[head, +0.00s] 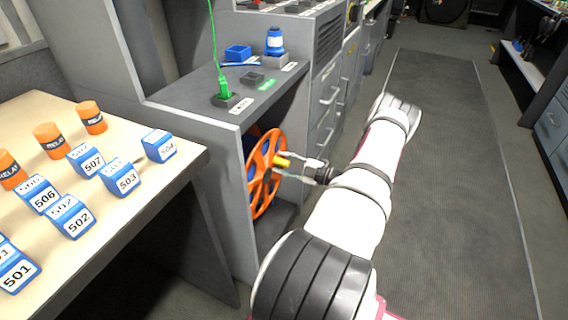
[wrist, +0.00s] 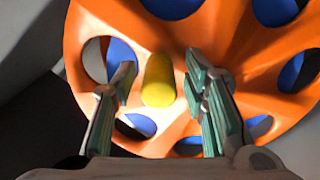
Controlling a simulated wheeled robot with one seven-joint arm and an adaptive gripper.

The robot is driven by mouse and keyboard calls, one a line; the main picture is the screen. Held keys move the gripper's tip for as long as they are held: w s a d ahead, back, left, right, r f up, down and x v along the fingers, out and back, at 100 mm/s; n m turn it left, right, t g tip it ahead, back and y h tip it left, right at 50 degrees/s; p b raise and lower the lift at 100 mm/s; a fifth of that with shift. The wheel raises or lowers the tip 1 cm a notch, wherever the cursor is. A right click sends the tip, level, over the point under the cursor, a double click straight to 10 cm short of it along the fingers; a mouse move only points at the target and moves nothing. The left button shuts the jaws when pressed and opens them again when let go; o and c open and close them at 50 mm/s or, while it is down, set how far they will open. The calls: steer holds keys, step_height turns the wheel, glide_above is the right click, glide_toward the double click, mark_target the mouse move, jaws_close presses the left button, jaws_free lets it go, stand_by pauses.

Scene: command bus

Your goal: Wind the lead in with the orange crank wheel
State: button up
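The orange crank wheel (head: 264,176) stands upright in the open bay of a grey cabinet. Its round cut-outs show blue behind it in the wrist view (wrist: 212,30). A yellow knob (head: 283,162) sticks out from the wheel's face. My gripper (head: 285,173) is at the wheel. In the wrist view, the yellow knob (wrist: 158,82) lies between my two open fingers (wrist: 165,85), with a gap visible on both sides. A green lead (head: 213,45) hangs from above down to a green plug (head: 223,90) on the cabinet top.
Blue numbered blocks (head: 123,178) and orange relay cylinders (head: 91,118) stand on the table (head: 150,205) at left. A blue tray (head: 238,52) and a blue-and-white bottle-like object (head: 275,43) are on the cabinet. The aisle floor (head: 450,180) at right is clear.

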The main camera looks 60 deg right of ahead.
steer(key=s+d, duration=0.1)
steer(key=s, duration=1.1)
steer(key=shift+c, duration=0.3)
